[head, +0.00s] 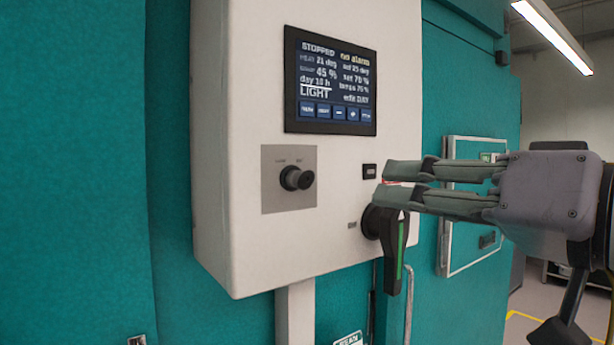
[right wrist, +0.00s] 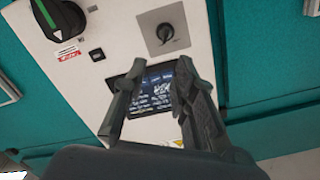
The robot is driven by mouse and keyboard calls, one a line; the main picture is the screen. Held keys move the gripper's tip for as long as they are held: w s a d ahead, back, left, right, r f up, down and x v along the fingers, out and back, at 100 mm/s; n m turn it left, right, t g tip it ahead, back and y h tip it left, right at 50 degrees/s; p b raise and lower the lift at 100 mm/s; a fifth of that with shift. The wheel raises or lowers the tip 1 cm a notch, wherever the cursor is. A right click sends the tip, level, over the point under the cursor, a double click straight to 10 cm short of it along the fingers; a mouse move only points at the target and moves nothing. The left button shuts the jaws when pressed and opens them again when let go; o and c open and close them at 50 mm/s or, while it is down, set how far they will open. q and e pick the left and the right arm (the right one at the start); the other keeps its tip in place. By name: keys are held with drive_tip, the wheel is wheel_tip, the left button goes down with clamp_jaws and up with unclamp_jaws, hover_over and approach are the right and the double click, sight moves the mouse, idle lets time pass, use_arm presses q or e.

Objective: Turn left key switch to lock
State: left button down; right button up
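The key switch (head: 297,178) is a round black knob on a square grey plate (head: 290,198), on the front of a white control box (head: 250,95). Two small labels sit above the knob, too small to read surely. It also shows in the right wrist view (right wrist: 166,32), beyond my fingertips. My right gripper (head: 384,182) comes in from the right, to the right of the key switch and apart from it. Its two fingers are spread with nothing between them; the wrist view also shows the gripper (right wrist: 161,62) open. My left gripper is not in view.
A black rotary handle with a green stripe (head: 392,245) hangs just below my right fingers. A small black button (head: 369,171) is close to the fingertips. A lit display (head: 330,80) sits above. A framed panel (head: 466,245) is on the teal wall behind my gripper.

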sight(315, 175)
drive_tip(key=p+x, duration=0.1)
drive_tip(key=x, duration=0.4)
drive_tip(key=p+x, duration=0.2)
drive_tip(key=x, duration=0.3)
drive_tip(key=r+p+x, duration=0.1)
drive_tip(key=p+x, duration=0.1)
drive_tip(key=x, duration=0.3)
drive_tip(key=shift+s+a+r, duration=0.1)
drive_tip(key=shift+s+a, duration=0.05)
drive_tip(key=shift+a, duration=0.15)
drive_tip(key=shift+w+a, duration=0.4)
drive_tip(key=shift+w, duration=0.15)
drive_tip(key=shift+c, duration=0.2)
clamp_jaws()
